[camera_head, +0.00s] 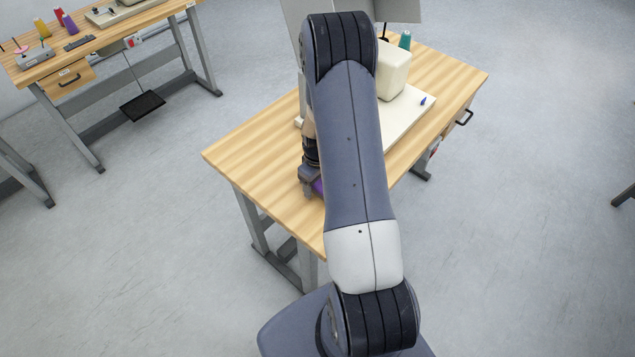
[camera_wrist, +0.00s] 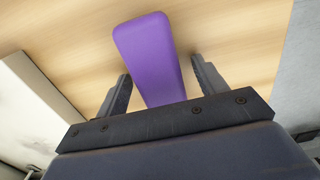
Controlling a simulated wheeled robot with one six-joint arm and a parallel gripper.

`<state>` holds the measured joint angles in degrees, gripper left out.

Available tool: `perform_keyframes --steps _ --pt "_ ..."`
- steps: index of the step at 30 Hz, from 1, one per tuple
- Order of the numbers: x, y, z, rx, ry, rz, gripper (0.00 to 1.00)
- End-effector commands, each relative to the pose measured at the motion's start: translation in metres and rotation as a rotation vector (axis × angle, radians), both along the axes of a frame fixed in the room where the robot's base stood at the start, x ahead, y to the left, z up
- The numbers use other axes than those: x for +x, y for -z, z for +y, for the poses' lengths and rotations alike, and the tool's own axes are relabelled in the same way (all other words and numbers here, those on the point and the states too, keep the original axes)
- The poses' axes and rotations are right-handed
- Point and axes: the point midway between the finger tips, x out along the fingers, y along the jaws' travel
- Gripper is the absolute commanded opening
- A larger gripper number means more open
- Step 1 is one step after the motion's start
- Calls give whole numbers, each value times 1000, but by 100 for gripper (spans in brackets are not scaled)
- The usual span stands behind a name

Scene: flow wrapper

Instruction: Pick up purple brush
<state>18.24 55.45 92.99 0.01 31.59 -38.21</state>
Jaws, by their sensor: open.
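The purple brush (camera_wrist: 148,55) lies on the light wood table, and its purple block fills the upper middle of the wrist view. Its near end is hidden behind my gripper's dark crossbar. My gripper (camera_wrist: 160,85) is open, with one finger on each side of the brush and a gap showing on both sides. In the head view, my gripper (camera_head: 306,187) is low over the table's left part, mostly behind my arm. A small purple patch of the brush (camera_head: 318,186) shows beside it.
The table (camera_head: 250,150) carries a cream sewing machine (camera_head: 397,72) on a pale base, a teal spool (camera_head: 405,40) and a small blue item (camera_head: 423,101). Another workbench (camera_head: 110,45) with spools stands at the upper left. Grey floor around is clear.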

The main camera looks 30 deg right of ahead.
Motion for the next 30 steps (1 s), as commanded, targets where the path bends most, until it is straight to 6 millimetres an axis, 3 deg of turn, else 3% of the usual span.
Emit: perform_keyframes --steps 8,25,30 --pt "0 2 0 0 0 0 66" --pt "0 2 0 0 0 -1 20" --pt "0 2 0 -1 0 -1 18"
